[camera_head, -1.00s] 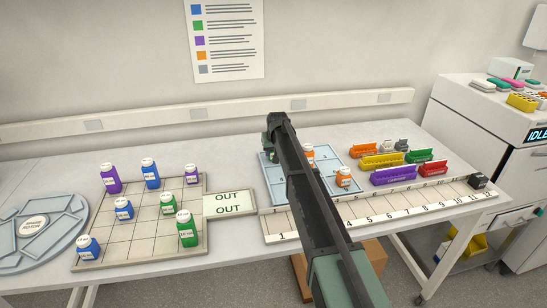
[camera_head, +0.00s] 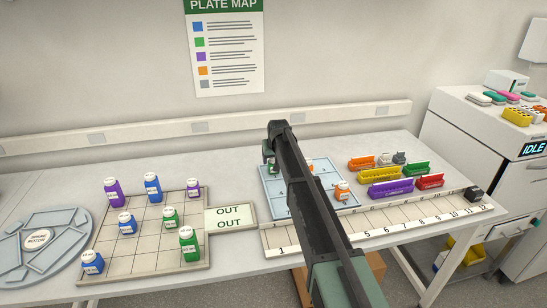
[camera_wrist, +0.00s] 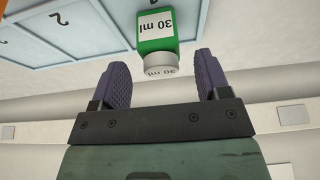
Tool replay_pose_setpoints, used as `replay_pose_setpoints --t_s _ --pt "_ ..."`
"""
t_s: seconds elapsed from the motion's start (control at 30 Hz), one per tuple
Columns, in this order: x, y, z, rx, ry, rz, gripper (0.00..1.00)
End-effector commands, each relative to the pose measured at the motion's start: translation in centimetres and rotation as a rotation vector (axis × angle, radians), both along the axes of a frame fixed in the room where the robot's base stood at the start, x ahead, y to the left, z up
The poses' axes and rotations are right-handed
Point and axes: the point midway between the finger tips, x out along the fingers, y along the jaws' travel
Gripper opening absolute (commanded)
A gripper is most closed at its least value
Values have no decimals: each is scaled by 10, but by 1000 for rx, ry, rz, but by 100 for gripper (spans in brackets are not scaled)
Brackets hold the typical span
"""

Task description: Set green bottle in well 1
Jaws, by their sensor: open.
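In the wrist view a green bottle (camera_wrist: 147,44) with a white cap and a "30 ml" label stands at the blue tray's edge. My gripper (camera_wrist: 161,62) is open, its two dark fingers on either side of the bottle's cap with visible gaps. The tray (camera_wrist: 85,47) shows a "2" on a compartment to the left; the number of the bottle's own compartment cannot be read. In the head view my arm covers much of the tray (camera_head: 283,202). Two other green bottles, one small (camera_head: 170,221) and one larger (camera_head: 188,248), stand on the grid board.
The grid board (camera_head: 120,262) also holds blue and purple bottles. An orange bottle (camera_head: 342,193) stands on the blue tray. Coloured racks (camera_head: 391,189) sit to the right, behind a numbered strip (camera_head: 440,214). A round rotor (camera_head: 38,240) lies far left.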

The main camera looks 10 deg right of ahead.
Motion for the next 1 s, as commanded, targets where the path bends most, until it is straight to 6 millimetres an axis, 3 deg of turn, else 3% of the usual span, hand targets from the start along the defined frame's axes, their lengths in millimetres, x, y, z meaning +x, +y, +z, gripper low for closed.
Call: replay_pose_setpoints --t_s 0.03,0.2,0.43,0.47,0.53,0.57,0.67,0.7,0.8,0.9,1.0 --pt "-7 0 28 0 0 0 70" --pt "-24 -1 67 0 0 0 70" --pt "-31 -1 75 0 1 0 70" --pt "-35 -1 74 0 3 0 70" --pt "-63 -1 71 0 23 -2 70" --pt "-83 -1 71 0 39 -3 70" --pt "-184 0 66 -1 120 -10 70" --pt "-232 0 64 -1 162 -15 70" --pt "-343 0 61 -4 263 -26 70" --pt "-423 0 60 -7 342 -34 70" --pt "-461 0 60 -9 384 -40 70"
